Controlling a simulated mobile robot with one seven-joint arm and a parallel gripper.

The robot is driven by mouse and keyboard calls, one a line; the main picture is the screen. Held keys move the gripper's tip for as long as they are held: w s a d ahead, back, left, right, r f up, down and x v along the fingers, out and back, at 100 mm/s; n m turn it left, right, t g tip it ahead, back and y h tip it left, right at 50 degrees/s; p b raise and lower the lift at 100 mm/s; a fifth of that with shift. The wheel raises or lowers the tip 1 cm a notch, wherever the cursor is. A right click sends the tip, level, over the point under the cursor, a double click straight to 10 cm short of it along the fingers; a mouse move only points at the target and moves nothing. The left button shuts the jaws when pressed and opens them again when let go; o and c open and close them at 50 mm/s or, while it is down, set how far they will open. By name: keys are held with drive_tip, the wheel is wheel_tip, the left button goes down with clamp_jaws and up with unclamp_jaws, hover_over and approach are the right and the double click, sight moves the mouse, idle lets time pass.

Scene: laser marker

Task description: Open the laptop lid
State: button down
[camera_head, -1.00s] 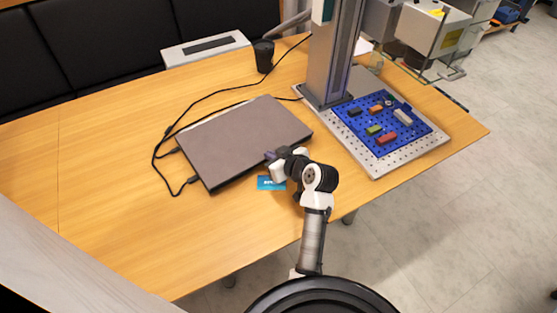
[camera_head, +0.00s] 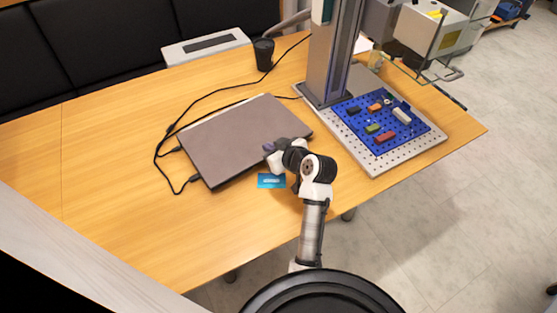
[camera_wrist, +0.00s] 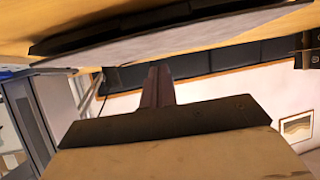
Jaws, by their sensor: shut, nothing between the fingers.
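The laptop (camera_head: 235,135) lies on the wooden table with its grey-brown lid down or nearly down. A dark base edge shows along its front. My gripper (camera_head: 268,148) is at the laptop's front edge, right of the middle, with its fingers shut and nothing between them. In the wrist view the dark shut fingers (camera_wrist: 158,86) point at the laptop (camera_wrist: 150,42), which lies across the top of that tilted picture. I cannot tell whether the fingertips touch the lid or whether there is a gap under it.
A blue card (camera_head: 271,181) lies just in front of the laptop. Black cables (camera_head: 158,160) run along its left and back. A black cup (camera_head: 263,55) stands behind. The laser marker column (camera_head: 332,50) and blue perforated plate (camera_head: 390,125) stand right. The table's front left is clear.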

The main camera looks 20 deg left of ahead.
drive_tip(key=shift+s+d, duration=0.45)
drive_tip(key=shift+d, duration=0.4)
drive_tip(key=shift+s+d, duration=0.5)
drive_tip(key=shift+d, duration=0.4)
drive_tip(key=shift+s+d, duration=0.45)
drive_tip(key=shift+d, duration=0.4)
